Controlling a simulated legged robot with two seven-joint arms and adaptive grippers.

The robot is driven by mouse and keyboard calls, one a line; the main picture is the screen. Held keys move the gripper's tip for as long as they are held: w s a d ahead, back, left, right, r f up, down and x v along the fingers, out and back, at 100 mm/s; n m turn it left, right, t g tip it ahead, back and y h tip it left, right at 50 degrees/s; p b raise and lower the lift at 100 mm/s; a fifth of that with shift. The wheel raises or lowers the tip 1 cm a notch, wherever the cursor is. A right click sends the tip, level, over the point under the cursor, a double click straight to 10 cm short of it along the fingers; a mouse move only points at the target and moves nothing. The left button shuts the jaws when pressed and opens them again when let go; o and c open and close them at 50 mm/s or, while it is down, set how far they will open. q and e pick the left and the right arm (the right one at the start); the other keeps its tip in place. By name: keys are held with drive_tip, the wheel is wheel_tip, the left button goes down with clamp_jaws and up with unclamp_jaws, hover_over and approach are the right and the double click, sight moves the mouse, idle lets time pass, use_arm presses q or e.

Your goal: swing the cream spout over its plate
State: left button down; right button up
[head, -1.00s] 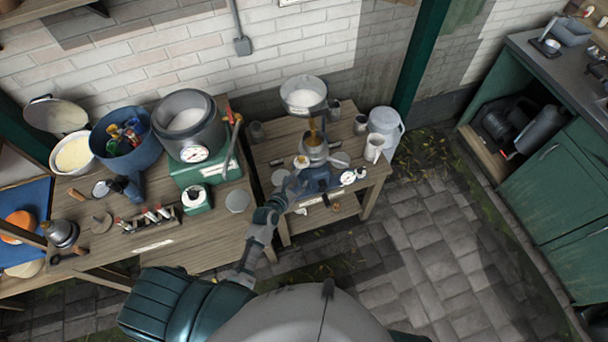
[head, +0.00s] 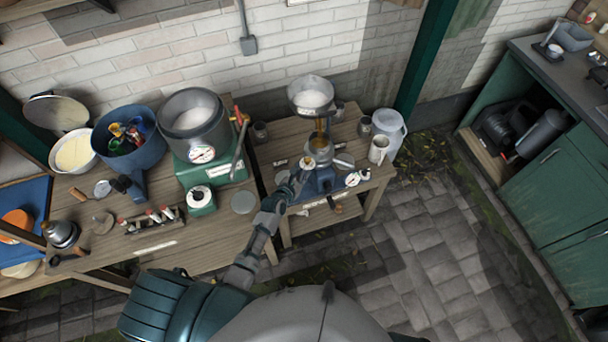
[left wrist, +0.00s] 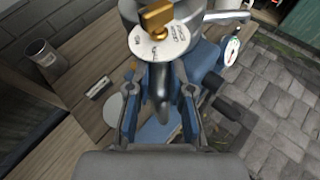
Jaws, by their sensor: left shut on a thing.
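The separator stands on the small bench, with a steel bowl (head: 311,95) on top, a brass tap below it and a blue base (head: 322,182). My left gripper (head: 299,178) reaches its front left side. In the left wrist view, the gripper (left wrist: 160,108) is shut on a dark grey spout (left wrist: 160,82), with a finger on each side. The spout points toward me, under a round white lettered dial with a brass knob (left wrist: 157,20). A pale disc (left wrist: 115,108) lies on the bench left of the fingers; a small label plate (left wrist: 99,88) lies farther left. The right gripper is not visible.
A second metal spout (left wrist: 222,15) sticks out to the right of the separator, above a gauge (left wrist: 231,50). A mug (head: 378,150) and a pail (head: 392,130) stand at the right. The left bench holds a large pot (head: 192,115) and a blue tub (head: 130,140).

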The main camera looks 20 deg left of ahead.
use_arm(q)
drive_tip(key=shift+s+a+f, duration=0.15)
drive_tip(key=shift+a+f, duration=0.35)
drive_tip(key=shift+a, duration=0.05)
drive_tip(key=shift+d+m+g+h+b, duration=0.15)
drive_tip(key=shift+m+g+h+b, duration=0.15)
drive_tip(key=shift+m+h+b, duration=0.45)
drive_tip(key=shift+a, duration=0.25)
drive_tip(key=c, duration=1.3)
unclamp_jaws()
drive_tip(key=shift+a+f, duration=0.15)
drive_tip(key=shift+a, duration=0.2)
drive_tip(key=shift+o, duration=1.2)
drive_tip(key=shift+w, duration=0.2)
wheel_tip(320, 180, up, 10)
drive_tip(key=shift+w+d, duration=0.15)
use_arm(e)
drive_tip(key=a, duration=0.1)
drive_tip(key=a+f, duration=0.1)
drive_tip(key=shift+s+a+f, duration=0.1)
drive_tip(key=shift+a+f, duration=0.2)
